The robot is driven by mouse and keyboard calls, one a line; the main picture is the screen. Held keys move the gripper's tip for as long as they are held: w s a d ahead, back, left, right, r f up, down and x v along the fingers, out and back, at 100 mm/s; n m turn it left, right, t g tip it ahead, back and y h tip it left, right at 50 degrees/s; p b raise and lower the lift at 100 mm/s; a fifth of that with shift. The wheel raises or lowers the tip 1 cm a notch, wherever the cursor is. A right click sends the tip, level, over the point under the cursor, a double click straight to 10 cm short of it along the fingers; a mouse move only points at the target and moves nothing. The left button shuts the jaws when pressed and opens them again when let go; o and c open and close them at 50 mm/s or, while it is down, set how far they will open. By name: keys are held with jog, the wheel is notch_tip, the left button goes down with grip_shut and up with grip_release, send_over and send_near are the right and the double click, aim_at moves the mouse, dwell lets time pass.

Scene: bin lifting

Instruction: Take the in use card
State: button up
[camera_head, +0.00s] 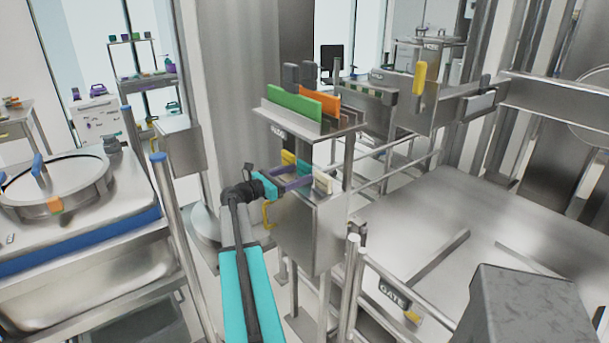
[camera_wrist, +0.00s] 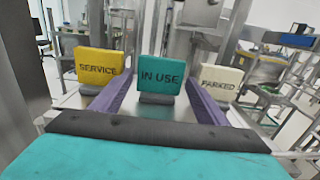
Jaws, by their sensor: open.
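The teal card marked IN USE (camera_wrist: 161,75) stands upright in a dark holder in the middle of the wrist view. In the head view the teal card (camera_head: 304,169) is small and partly hidden by my gripper. My gripper (camera_wrist: 162,80) is open, with one purple finger on each side of the teal card. In the head view my gripper (camera_head: 290,181) reaches over the top of a steel box on a post. I cannot tell whether the fingers touch the card.
A yellow SERVICE card (camera_wrist: 104,68) stands left of the teal card, and a cream PARKED card (camera_wrist: 221,82) stands right. Above, a steel shelf (camera_head: 325,130) holds a green panel (camera_head: 294,103) and an orange panel (camera_head: 319,102).

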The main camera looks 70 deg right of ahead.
aim_at(302, 170)
jog(key=shift+r+p+x, duration=0.2)
jog(key=shift+p+x, duration=0.3)
jog(key=shift+x, duration=1.35)
jog(key=c, duration=0.8)
jog(key=shift+c, duration=0.2)
jog(key=shift+r, duration=0.15)
jog(key=shift+r+b, duration=1)
jog(key=shift+r, duration=3.85)
